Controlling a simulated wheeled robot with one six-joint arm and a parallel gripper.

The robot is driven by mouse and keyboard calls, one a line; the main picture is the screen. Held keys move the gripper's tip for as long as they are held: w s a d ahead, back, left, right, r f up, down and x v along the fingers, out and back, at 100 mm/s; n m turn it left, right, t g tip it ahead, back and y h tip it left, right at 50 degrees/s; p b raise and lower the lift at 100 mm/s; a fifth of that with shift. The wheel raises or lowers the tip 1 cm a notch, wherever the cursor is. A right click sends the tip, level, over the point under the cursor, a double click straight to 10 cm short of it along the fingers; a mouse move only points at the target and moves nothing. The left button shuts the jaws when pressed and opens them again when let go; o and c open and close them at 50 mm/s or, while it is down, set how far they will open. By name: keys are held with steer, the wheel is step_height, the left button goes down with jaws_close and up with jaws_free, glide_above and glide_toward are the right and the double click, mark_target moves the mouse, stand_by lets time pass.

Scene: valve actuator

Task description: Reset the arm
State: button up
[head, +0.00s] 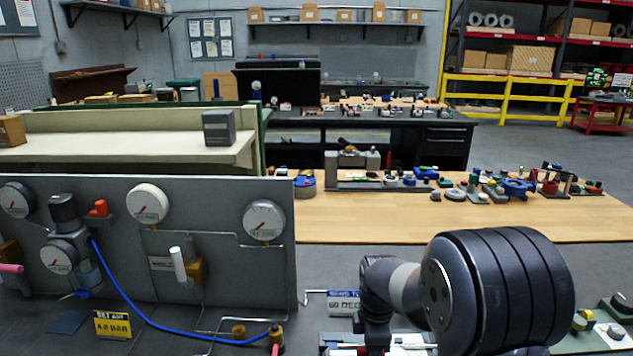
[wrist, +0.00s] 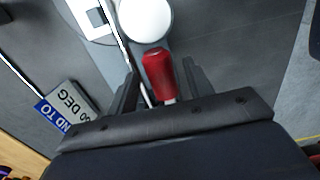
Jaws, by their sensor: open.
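My arm (head: 450,290) fills the lower right of the head view, and its gripper is hidden there behind the arm's dark links. In the wrist view my gripper (wrist: 160,85) is open, with one dark finger on each side of a red handle (wrist: 158,75). The red handle lies between the fingers, with a gap visible at its right side. A white round part (wrist: 146,18) is just beyond the handle. A sign reading "60 DEG" (wrist: 70,102) lies to the left of the gripper, and it also shows in the head view (head: 344,302).
A grey gauge panel (head: 220,250) with a blue hose and a yellow "SET AIR 4.0 BAR" sign (head: 113,324) stands at the left. A wooden bench (head: 400,222) with several valve parts runs behind my arm. Small parts (head: 600,330) lie at the lower right.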

steer(key=shift+s, duration=0.2)
steer(key=shift+w, duration=0.1)
steer(key=shift+w, duration=0.1)
step_height(320, 180, up, 11)
step_height(320, 180, down, 11)
steer(key=shift+r, duration=0.1)
steer(key=shift+s+m, duration=0.7)
steer(key=shift+m, duration=0.3)
